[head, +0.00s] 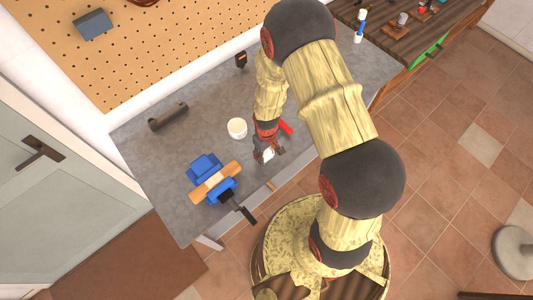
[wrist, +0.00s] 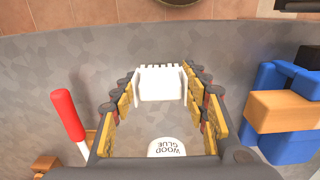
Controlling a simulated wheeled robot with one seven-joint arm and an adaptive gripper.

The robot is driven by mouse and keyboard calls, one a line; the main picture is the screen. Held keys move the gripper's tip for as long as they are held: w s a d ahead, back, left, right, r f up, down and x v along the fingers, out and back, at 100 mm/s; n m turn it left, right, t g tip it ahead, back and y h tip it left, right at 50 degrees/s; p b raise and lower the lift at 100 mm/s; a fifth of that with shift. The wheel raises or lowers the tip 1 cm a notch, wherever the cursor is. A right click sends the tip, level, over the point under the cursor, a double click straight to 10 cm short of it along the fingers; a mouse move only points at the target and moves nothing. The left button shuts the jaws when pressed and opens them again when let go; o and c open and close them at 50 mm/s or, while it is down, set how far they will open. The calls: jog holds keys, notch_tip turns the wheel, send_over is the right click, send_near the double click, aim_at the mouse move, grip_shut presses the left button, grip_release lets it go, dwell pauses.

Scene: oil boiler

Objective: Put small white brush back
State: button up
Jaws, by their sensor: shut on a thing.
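The small white brush (wrist: 160,84) is between the two fingers of my gripper (wrist: 160,98) in the wrist view, with its short bristles pointing to the top of the picture. My gripper is shut on it, over the grey workbench. In the head view, my gripper (head: 268,157) is low over the bench near its front edge, and the white brush (head: 267,154) shows as a small patch, partly hidden by the fingers. I cannot tell whether the brush touches the bench top.
A white wood glue tub (head: 237,128) stands left of my gripper. A red-handled tool (head: 286,127) lies to its right. A blue vise (head: 205,168) clamps a wooden block at the front left. A dark cylinder (head: 168,116) lies farther back. The grey bench (head: 150,160) has clear areas.

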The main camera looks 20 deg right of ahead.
jog(key=shift+f, duration=0.2)
jog(key=shift+f, duration=0.15)
jog(key=o, duration=1)
jog(key=shift+o, duration=0.5)
jog(key=shift+r, duration=0.2)
